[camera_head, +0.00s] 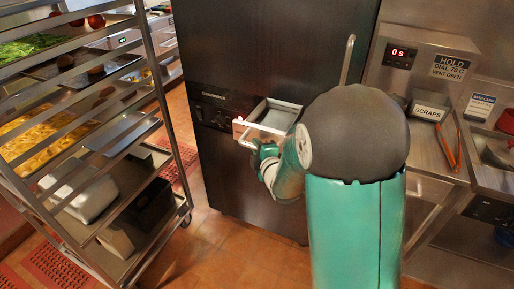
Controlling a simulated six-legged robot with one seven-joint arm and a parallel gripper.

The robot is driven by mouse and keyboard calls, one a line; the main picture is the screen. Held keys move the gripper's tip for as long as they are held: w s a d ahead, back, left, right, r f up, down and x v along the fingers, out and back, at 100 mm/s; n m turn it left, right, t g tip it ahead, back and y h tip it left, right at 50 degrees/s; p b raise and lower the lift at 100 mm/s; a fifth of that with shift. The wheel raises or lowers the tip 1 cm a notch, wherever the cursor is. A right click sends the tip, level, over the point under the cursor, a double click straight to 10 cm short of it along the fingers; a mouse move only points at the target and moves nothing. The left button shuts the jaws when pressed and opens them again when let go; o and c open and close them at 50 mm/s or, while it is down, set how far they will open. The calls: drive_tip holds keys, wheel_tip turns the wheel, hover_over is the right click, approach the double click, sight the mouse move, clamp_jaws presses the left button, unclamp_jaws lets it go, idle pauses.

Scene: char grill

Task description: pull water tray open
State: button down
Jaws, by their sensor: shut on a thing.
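The water tray (277,114) is a small, shallow, light metal drawer in the front of a tall dark cabinet (270,50). It stands out from the cabinet front, so its inside shows. My gripper (254,146) is at the tray's front and shut on its handle (243,139). The exact finger contact is small and partly hidden by my gripper. My green arm with its dark joint covers the right end of the tray and much of the cabinet's lower right.
A metal rack (160,95) with food trays stands close on the left. A steel counter (425,150) with red tongs (449,147) and a scraps container (427,111) is on the right. Tiled floor (225,245) is open below the cabinet.

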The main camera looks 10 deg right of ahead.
drive_tip(key=shift+r, duration=0.1)
drive_tip(key=c, duration=1.4)
unclamp_jaws()
drive_tip(key=shift+o, duration=0.2)
